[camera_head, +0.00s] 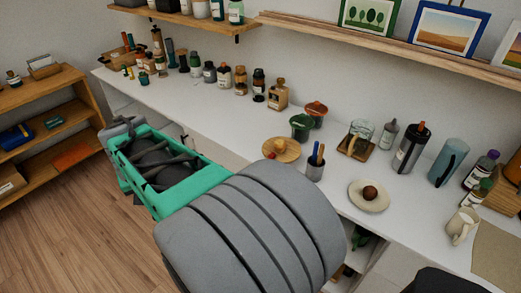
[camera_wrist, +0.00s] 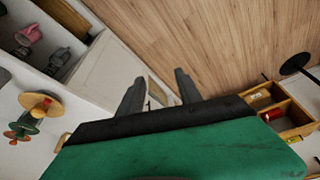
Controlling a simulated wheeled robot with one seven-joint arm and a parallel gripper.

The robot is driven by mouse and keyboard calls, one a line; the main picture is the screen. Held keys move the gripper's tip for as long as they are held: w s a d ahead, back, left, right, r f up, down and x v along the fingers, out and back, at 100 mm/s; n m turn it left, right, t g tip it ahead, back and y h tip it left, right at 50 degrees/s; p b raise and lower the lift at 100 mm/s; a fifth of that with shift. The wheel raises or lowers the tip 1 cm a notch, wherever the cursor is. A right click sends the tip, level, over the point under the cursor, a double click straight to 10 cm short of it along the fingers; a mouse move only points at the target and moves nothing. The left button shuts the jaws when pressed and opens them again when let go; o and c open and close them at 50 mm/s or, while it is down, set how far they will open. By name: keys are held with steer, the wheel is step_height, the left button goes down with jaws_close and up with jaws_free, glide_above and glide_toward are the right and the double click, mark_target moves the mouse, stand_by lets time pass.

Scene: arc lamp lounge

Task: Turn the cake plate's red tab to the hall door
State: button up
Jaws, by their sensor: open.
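A round wooden plate (camera_head: 289,155) lies on the white counter, with a small yellow and reddish piece on it. No hall door can be made out in either view.
Bottles crowd the counter's back left. A wooden shelf unit (camera_head: 60,87) stands at left. Wooden floor (camera_head: 70,240) is open.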

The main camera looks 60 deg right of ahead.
steer(key=d+m+g+h+p, duration=0.1)
steer(key=d+m, duration=0.3)
steer(key=d, duration=0.9)
steer(key=m+g+h+p, duration=0.1)
steer(key=m+g+p, duration=0.15)
steer(key=m, duration=0.65)
glide_toward(271, 152)
steer(key=x, duration=0.4)
steer(key=s+a+p+x, duration=0.1)
steer(key=x, duration=0.2)
steer(key=shift+f, duration=0.25)
steer(key=shift+d+f+h, duration=0.1)
steer(key=shift+f+h, duration=0.15)
steer(key=shift+h, duration=0.05)
steer(key=shift+c, duration=0.3)
jaws_close()
